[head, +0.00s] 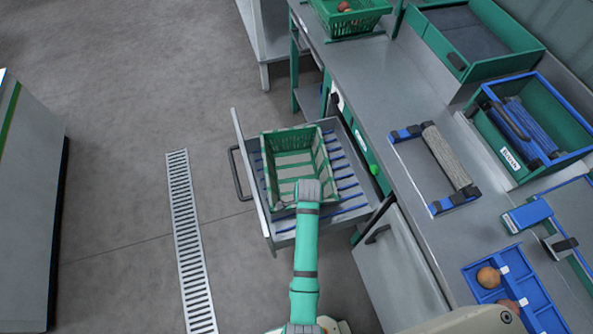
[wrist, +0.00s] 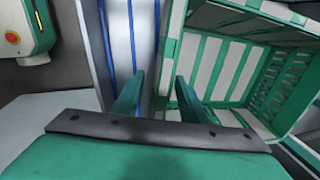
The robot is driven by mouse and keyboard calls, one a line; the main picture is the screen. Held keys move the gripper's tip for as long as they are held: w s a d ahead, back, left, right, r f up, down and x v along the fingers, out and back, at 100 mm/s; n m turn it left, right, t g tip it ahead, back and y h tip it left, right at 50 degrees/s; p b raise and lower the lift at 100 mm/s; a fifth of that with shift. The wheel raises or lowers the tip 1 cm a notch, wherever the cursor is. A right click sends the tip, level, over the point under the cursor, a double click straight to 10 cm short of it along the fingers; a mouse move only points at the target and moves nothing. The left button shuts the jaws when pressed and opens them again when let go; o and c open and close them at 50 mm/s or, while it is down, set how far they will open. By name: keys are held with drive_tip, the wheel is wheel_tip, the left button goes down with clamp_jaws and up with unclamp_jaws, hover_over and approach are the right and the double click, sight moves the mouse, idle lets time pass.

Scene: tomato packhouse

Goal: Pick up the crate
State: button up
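A green slatted crate (head: 272,165) sits empty in a pulled-out grey drawer (head: 350,197) with blue strips on its floor. My gripper (wrist: 159,75) is open and empty. In the head view my arm covers the crate's near edge and hides the fingertips. In the wrist view the crate (wrist: 226,62) fills the right side. The left finger is over the drawer's blue strips and the right finger overlaps the crate. One crate edge shows between the fingers; I cannot tell whether they touch it.
A grey counter (head: 372,72) runs along the right, bearing a second green crate (head: 327,20) with tomatoes, a green bin (head: 422,34), a box with a blue rim (head: 482,112) and a blue tray (head: 541,310). Open floor with a drain grate (head: 186,235) lies left of the drawer.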

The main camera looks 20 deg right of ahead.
drive_tip(key=shift+f, duration=0.1)
drive_tip(key=shift+c, duration=0.3)
clamp_jaws()
drive_tip(key=shift+w, duration=0.1)
